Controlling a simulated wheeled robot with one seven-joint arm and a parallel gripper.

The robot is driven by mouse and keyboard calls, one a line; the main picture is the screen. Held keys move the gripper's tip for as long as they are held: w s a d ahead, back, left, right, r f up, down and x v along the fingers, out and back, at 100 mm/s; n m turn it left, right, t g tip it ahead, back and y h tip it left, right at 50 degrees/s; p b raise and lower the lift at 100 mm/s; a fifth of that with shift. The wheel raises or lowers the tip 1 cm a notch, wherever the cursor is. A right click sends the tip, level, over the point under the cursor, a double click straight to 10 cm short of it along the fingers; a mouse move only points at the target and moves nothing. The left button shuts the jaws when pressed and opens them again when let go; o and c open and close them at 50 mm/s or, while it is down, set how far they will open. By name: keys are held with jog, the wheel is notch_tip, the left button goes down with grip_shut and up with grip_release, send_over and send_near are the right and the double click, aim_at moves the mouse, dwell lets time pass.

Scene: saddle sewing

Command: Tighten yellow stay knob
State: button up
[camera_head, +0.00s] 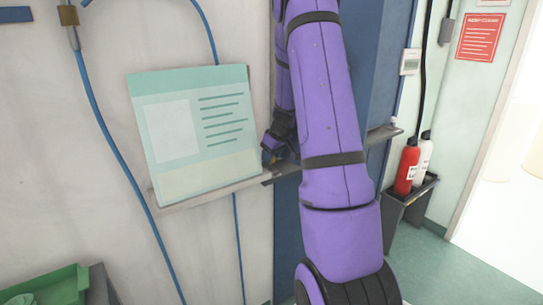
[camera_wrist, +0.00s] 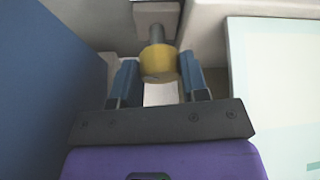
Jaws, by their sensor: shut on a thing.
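The yellow stay knob (camera_wrist: 158,63) shows in the wrist view as a short round cap on a grey stem. The stem runs into a pale block (camera_wrist: 157,14) at the top of the picture. My gripper (camera_wrist: 160,78) has its two blue fingers on either side of the knob, shut on it. In the head view my gripper (camera_head: 272,148) is at the shelf by the right edge of the board, largely behind my purple arm. The knob cannot be made out clearly there.
A pale green printed board (camera_head: 195,130) leans on a narrow shelf (camera_head: 210,190) left of my arm. A blue panel (camera_head: 375,80) stands behind the arm. Blue hoses (camera_head: 95,120) hang at left. A red bottle (camera_head: 407,167) stands in a dark bin at right. A green crate (camera_head: 50,287) is at lower left.

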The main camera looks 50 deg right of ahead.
jog(key=shift+a+m+h, duration=0.1)
jog(key=shift+m+h, duration=0.8)
jog(key=shift+m, duration=1.4)
jog(key=o, duration=0.9)
jog(key=shift+o, duration=0.2)
jog(key=v, duration=1)
jog(key=shift+r, duration=0.45)
